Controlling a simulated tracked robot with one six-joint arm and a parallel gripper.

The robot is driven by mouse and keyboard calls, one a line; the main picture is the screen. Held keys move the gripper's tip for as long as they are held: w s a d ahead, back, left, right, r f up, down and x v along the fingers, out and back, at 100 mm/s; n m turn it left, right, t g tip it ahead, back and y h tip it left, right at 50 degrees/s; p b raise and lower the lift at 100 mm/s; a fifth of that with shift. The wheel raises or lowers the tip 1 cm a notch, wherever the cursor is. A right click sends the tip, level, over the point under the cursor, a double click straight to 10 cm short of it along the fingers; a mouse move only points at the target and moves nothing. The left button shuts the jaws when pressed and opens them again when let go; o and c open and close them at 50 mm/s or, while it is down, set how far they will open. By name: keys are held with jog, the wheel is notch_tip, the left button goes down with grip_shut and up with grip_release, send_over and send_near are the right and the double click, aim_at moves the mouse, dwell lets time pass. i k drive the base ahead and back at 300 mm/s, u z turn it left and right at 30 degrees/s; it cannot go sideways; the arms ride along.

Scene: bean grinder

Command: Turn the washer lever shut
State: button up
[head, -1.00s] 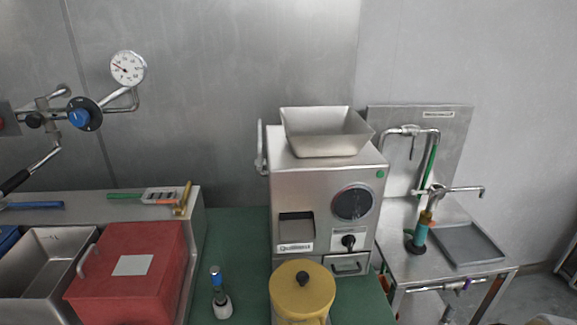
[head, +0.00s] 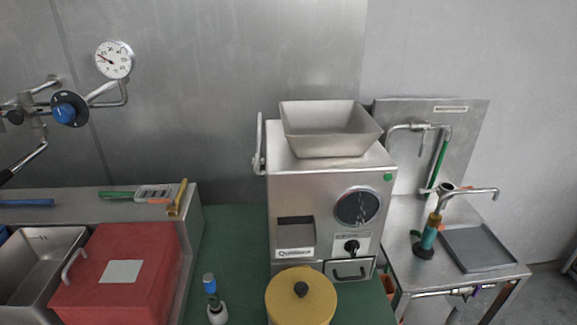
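The washer station (head: 405,212) stands at the right, a steel bench with a back plate. A bent steel pipe (head: 418,127) runs along the back plate, with a green tube (head: 440,165) hanging from it. A steel spout or lever arm (head: 475,191) reaches right over a grey tray (head: 482,249). A teal and orange upright piece (head: 429,234) stands left of the tray on a dark base. I cannot tell which part is the washer lever or whether it is open. My gripper is not in view.
The steel grinder (head: 290,196) with its hopper (head: 330,130) stands left of the washer. A yellow lidded pot (head: 302,303) is in front of it. A red box (head: 128,285) and a pressure gauge (head: 114,60) are at the left. Open floor (head: 550,290) lies at the far right.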

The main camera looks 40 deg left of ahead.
aim_at(258, 156)
jog(key=z, duration=0.2)
jog(key=k, duration=1.35)
jog(key=u, duration=1.75)
jog(key=i, duration=0.95)
jog(key=u, duration=0.05)
